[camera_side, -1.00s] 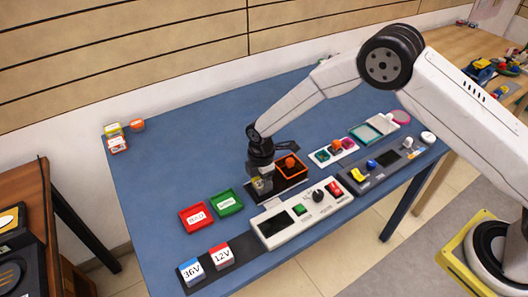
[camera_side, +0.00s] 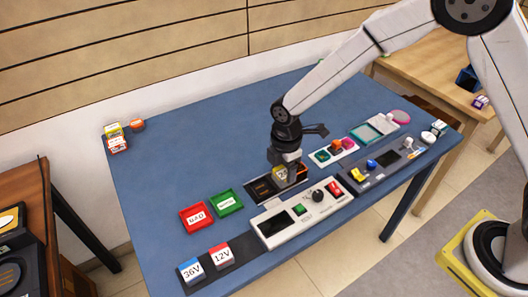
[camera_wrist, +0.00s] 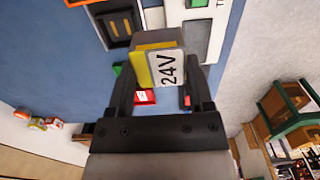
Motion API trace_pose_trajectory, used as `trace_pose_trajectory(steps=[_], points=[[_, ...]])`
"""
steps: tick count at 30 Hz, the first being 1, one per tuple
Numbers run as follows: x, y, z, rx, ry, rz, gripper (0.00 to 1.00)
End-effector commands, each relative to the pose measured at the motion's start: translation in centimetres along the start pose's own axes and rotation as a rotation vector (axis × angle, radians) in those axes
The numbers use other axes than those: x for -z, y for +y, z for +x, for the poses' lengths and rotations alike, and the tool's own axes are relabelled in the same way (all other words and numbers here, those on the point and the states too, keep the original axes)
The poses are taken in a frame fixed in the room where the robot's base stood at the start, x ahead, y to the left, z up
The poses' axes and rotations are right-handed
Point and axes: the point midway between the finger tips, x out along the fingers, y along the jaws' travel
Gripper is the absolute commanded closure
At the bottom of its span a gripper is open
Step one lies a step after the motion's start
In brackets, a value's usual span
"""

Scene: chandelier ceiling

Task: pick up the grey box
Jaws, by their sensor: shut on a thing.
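The grey box (camera_wrist: 158,40) has a yellow side and a white label reading "24V". My gripper (camera_wrist: 160,88) is shut on it, with one finger on each side. In the side view my gripper (camera_side: 287,176) is over the black panel (camera_side: 261,188) behind the white control unit. The box shows there only as a small yellow patch (camera_side: 278,174) beside the fingers, and the rest is hidden. I cannot tell how far it is above the panel.
The white control unit (camera_side: 279,231) is close in front. Red (camera_side: 195,217) and green (camera_side: 226,202) trays are left, with the 36V (camera_side: 191,271) and 12V (camera_side: 221,255) boxes at the front. The blue table (camera_side: 180,150) is clear behind.

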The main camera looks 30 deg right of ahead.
Motion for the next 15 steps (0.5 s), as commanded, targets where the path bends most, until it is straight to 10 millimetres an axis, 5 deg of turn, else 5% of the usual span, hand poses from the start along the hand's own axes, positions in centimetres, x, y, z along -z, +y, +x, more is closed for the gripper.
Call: trace_pose_trajectory(steps=[15], points=[[-1.6, -5.7, -2.7, -0.002, 0.001, -0.001, 0.94]])
